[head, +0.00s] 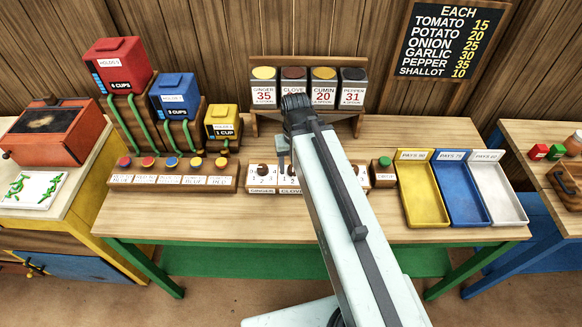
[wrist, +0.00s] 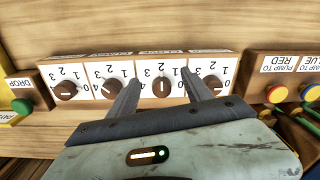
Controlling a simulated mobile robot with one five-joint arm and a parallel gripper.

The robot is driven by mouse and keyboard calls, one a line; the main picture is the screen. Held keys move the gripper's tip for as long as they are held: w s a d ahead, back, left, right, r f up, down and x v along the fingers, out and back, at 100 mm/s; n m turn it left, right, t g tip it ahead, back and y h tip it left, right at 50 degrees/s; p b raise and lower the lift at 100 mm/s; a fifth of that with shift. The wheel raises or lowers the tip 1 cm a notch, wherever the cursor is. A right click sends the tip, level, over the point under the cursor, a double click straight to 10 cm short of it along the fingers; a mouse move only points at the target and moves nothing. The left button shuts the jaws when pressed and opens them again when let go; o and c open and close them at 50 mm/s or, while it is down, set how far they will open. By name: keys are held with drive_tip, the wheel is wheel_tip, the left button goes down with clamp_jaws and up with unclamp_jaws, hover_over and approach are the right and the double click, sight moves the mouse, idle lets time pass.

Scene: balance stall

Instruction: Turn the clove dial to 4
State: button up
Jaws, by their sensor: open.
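A white panel carries a row of brown dials with numbers around them. In the wrist view the clove dial (wrist: 162,86) is the third from the left, and its light pointer mark stands upright; the number it marks is hard to read. My gripper (wrist: 160,77) is open, with one finger on each side of the clove dial. I cannot tell whether the fingers touch it. In the head view the CLOVE label (head: 289,191) shows below the panel, and my arm and gripper hide most of that dial.
The ginger dial (wrist: 214,85) and cumin dial (wrist: 110,89) sit close on either side. A green drop button (head: 384,162) and a row of pump buttons (head: 172,163) flank the panel. Spice canisters (head: 264,88) stand behind. Coloured trays (head: 424,215) lie at the right.

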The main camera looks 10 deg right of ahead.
drive_tip(key=w+r+m, duration=0.1)
drive_tip(key=w+d+r+m+p, duration=0.1)
drive_tip(key=w+m+p, duration=0.1)
drive_tip(key=shift+w+d+r+m+y, duration=0.25)
drive_tip(key=shift+w+r+m+y, duration=0.05)
drive_tip(key=shift+r+m, duration=0.1)
drive_tip(key=shift+w+d+m, duration=0.1)
drive_tip(key=shift+w+m, duration=0.05)
drive_tip(key=shift+m, duration=0.25)
drive_tip(key=shift+f+b, duration=0.35)
drive_tip(key=shift+b, duration=0.1)
drive_tip(key=f+b, duration=0.7)
drive_tip(key=shift+a+f, duration=0.3)
drive_tip(key=shift+a, duration=0.05)
drive_tip(key=shift+r, duration=0.1)
clamp_jaws()
